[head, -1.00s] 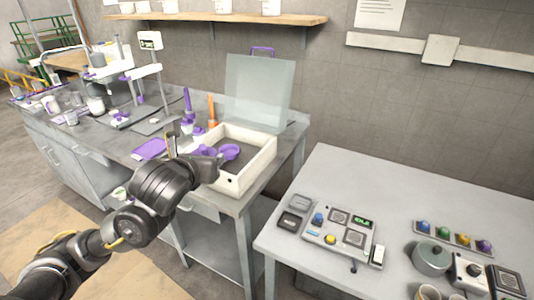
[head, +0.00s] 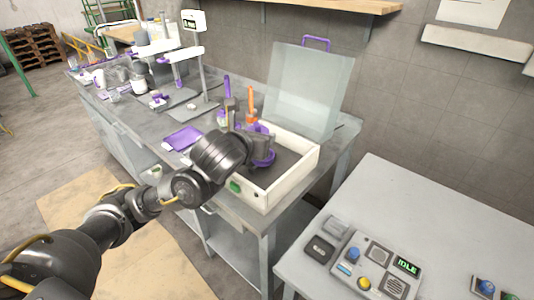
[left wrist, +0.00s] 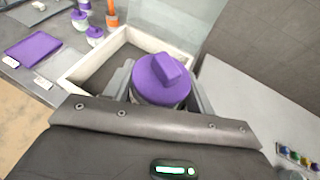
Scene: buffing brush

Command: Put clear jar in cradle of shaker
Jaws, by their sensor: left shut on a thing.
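The jar (left wrist: 163,88), with a purple lid topped by a block-like knob, is between the fingers of my left gripper (left wrist: 160,94) in the left wrist view. In the head view the same gripper (head: 258,147) is over the white-walled shaker box (head: 292,176), whose clear lid (head: 308,90) stands open. A purple curved part (head: 268,160), apparently the cradle, shows beside the gripper inside the box. The gripper hides most of the jar and cradle, so I cannot tell whether the jar is seated or just above it. My right gripper is not in view.
A purple mat (head: 183,138) and an orange-handled tool (head: 250,104) are on the bench left of and behind the box. A grey control panel reading IDLE (head: 378,262) is on the nearer table at right. The box floor left of the jar is clear.

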